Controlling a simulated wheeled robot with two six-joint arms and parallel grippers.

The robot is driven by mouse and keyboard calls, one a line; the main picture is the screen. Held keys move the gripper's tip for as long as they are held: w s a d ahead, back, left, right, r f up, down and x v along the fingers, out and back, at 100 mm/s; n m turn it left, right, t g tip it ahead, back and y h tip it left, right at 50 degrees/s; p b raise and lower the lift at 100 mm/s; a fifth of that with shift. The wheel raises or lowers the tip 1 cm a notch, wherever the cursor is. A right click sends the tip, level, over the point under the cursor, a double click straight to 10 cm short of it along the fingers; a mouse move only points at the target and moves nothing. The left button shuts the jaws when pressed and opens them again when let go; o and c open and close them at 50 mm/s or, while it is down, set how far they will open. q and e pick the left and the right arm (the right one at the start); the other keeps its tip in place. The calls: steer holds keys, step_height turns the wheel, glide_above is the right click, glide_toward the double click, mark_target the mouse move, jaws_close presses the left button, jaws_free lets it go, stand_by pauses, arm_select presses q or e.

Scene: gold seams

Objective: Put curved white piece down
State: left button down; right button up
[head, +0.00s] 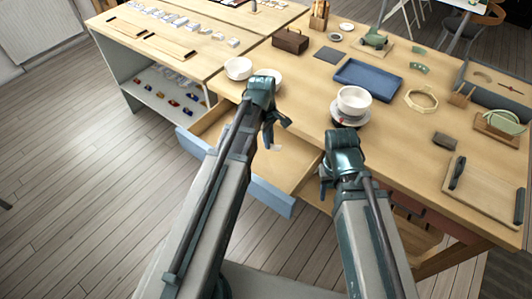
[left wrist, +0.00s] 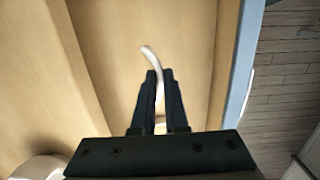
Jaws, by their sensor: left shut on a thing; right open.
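The curved white piece (left wrist: 149,54) shows in the left wrist view as a thin arc rising past my left fingertips (left wrist: 160,74). Its lower part passes between the fingers, which are shut on it. In the head view my left gripper (head: 271,135) is over the open drawer (head: 284,175), and a small white bit of the piece (head: 277,148) shows beside the fingers. Whether the piece touches the drawer floor is unclear. My right gripper (head: 325,181) is open and empty, at the table's front edge to the right of the drawer.
Another white bowl (head: 238,68) stands behind the drawer. A blue tray (head: 367,80) and an octagonal wooden frame (head: 421,98) lie farther back. The drawer floor around the piece looks mostly bare.

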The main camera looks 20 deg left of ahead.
arm_select(q)
steer(key=shift+f+b, duration=4.1)
steer(key=shift+f, duration=0.4)
steer(key=shift+f, duration=0.2)
steer(key=c, duration=0.9)
jaws_free()
steer(key=shift+c, duration=0.2)
steer(key=shift+r, duration=0.2)
step_height(320, 180, up, 12)
steer(key=a+p, duration=0.1)
steer(key=p, duration=1.1)
steer(key=s+d+m, duration=0.4)
steer(key=m, duration=0.2)
steer(key=s+d+m+y, duration=0.1)
steer(key=s+d+m, duration=0.3)
steer(key=s+m, duration=0.1)
steer(key=s+d+m+y, duration=0.1)
steer(key=s+d+m, duration=0.3)
steer(key=s+m, duration=0.1)
steer(key=shift+m, duration=0.9)
steer(key=shift+w, duration=0.1)
